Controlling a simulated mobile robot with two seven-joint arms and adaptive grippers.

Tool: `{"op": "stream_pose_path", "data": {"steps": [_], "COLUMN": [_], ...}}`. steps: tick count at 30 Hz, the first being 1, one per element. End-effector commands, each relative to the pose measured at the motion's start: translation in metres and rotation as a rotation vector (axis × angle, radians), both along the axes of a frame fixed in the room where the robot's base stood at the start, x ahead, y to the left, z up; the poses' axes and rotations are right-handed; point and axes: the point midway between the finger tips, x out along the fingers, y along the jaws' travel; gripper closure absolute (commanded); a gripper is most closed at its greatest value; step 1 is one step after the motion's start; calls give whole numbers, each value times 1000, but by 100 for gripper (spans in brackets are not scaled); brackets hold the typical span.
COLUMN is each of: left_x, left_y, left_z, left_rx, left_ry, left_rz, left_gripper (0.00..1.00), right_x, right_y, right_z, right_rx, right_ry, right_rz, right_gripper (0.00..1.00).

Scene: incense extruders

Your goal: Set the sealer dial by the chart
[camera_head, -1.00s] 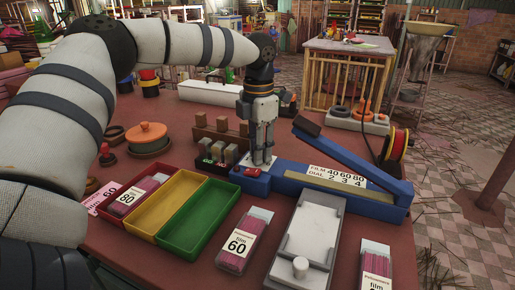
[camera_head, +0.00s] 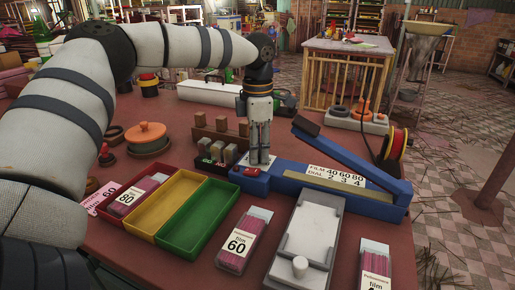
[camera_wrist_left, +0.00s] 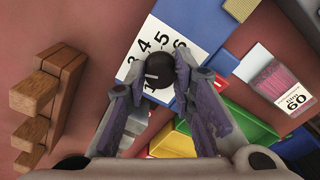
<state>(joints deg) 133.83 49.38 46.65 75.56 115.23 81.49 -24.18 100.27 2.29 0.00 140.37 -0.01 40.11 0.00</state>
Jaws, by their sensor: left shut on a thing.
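The blue sealer (camera_head: 300,182) lies on the red table with its long arm raised at an angle. Its chart (camera_head: 338,177) reads film 40, 60, 80 over dial 2, 3, 4. My left gripper (camera_head: 260,161) points down at the sealer's left end. In the left wrist view its fingers are shut on the black dial knob (camera_wrist_left: 159,70). The white dial plate (camera_wrist_left: 162,46) shows 3, 4, 5 and 6, with a 1 near the knob's lower edge. A pale mark shows on the knob; its exact setting is unclear. My right gripper is not in view.
A film 60 packet (camera_head: 244,240) and a grey sliding tray (camera_head: 308,243) lie in front. Wooden blocks (camera_head: 222,133) stand behind the dial end.

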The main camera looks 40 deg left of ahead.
Motion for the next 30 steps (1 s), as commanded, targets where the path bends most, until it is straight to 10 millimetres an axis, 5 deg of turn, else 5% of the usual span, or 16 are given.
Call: {"op": "stream_pose_path", "data": {"steps": [7,8,10,23,30], "left_x": [0,0,0,0,0], "left_y": [-1,-1,-1,0,0], "left_z": [-1,-1,-1,0,0], "left_rx": [-1,-1,-1,-1,2], "left_ry": [2,2,2,1,1], "left_rz": [0,0,0,8,359], "left_gripper": [100,70,57,57,57], "right_x": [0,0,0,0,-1], "right_y": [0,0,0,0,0], "right_z": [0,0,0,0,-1], "right_rx": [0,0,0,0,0], "right_ry": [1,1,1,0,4], "right_rz": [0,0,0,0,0], "right_gripper": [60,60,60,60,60]}}
